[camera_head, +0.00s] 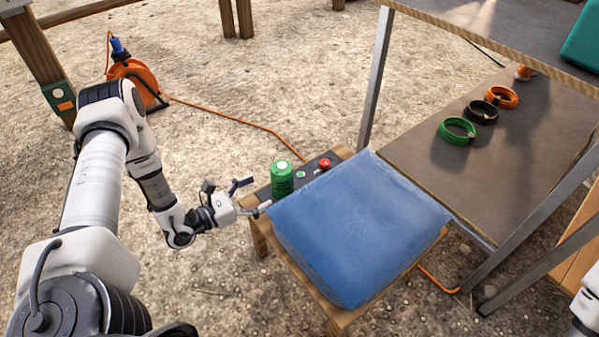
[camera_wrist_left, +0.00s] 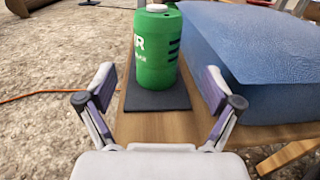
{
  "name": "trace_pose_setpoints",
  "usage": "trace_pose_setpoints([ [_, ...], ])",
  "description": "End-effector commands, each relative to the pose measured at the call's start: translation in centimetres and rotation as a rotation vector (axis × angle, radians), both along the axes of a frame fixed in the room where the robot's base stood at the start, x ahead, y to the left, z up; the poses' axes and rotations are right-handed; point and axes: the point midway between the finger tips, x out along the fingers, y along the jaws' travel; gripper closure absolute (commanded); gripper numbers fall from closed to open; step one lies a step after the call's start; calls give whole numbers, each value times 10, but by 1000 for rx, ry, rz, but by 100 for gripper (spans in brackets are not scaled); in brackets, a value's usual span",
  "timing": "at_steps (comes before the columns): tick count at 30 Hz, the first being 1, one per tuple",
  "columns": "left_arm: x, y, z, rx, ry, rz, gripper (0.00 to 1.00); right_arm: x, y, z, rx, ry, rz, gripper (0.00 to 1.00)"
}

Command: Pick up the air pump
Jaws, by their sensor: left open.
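The air pump seems to be the green cylinder with a white cap and white lettering (camera_head: 282,179). It stands upright on a dark mat at the left edge of the small wooden table (camera_head: 339,318). It also shows in the left wrist view (camera_wrist_left: 157,48), ahead of the fingers and roughly between them. My left gripper (camera_head: 252,196) is open and empty, just in front of the green cylinder and apart from it. Its spread fingers frame the mat in the left wrist view (camera_wrist_left: 159,92). My right gripper is out of view; only a bit of that arm shows at the right edge.
A large blue block (camera_head: 352,226) covers most of the table, close beside the cylinder. A shelf (camera_head: 400,153) holds green, black and orange rings. An orange cable reel (camera_head: 137,82) stands on the ground.

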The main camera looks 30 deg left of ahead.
Motion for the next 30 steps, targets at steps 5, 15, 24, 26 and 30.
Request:
trace_pose_setpoints([
  [5,21,-11,-2,0,-2,-5,9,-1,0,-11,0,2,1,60],
  [15,68,-31,2,0,-1,-5,9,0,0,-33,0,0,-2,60],
  [24,70,-31,4,-1,0,-3,38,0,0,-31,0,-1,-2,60],
  [26,70,-31,4,-1,0,-3,59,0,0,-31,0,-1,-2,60],
  [30,69,-31,4,0,0,-3,88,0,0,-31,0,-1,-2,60],
])
